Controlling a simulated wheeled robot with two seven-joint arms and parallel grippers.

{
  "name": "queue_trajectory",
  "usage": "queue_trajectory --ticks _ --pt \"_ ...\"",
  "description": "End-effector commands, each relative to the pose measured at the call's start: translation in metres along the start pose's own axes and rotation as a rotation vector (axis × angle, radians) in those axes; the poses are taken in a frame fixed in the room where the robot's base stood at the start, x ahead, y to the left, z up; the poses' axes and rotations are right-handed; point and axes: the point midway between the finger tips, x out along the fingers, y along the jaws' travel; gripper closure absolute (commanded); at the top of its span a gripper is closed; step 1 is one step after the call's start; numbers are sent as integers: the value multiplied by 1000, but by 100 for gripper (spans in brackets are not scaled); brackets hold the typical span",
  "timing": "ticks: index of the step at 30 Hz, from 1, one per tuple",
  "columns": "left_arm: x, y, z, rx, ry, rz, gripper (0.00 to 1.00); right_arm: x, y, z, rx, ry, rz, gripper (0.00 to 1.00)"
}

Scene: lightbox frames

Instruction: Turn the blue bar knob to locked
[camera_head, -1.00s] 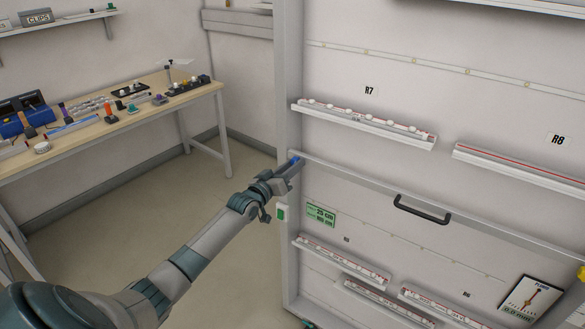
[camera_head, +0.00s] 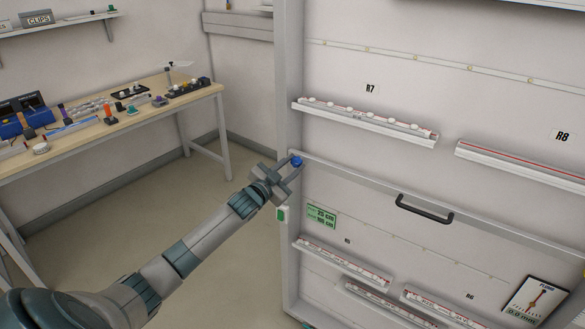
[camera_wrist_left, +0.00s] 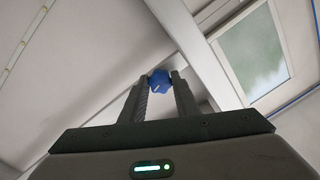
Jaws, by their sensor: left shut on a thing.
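The blue bar knob (camera_head: 297,161) sits on the grey frame post at the left edge of the white panel. It also shows in the left wrist view (camera_wrist_left: 160,83), between the tips of my two dark fingers. My left gripper (camera_head: 291,164) is shut on the knob; it also shows in the left wrist view (camera_wrist_left: 161,84). The fingers hide part of the knob's sides. A pale mark shows on the knob's face, but I cannot read any locked label. My right gripper is not in view.
A black handle (camera_head: 424,209) is on the panel right of the knob. Strip ledges (camera_head: 365,123) stick out from the panel. A workbench (camera_head: 100,132) with parts stands left; the floor between is clear.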

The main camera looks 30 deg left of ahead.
Motion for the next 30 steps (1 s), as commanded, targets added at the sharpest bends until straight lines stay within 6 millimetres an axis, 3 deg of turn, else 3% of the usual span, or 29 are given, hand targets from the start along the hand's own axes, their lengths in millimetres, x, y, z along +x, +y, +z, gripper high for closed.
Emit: queue_trajectory --ticks 12,29,30 --pt "1 -3 -3 247 6 -4 94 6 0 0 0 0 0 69" --pt "1 -4 -4 284 6 -5 94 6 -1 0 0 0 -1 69" --pt "1 -4 -4 283 6 -5 62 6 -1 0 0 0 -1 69"
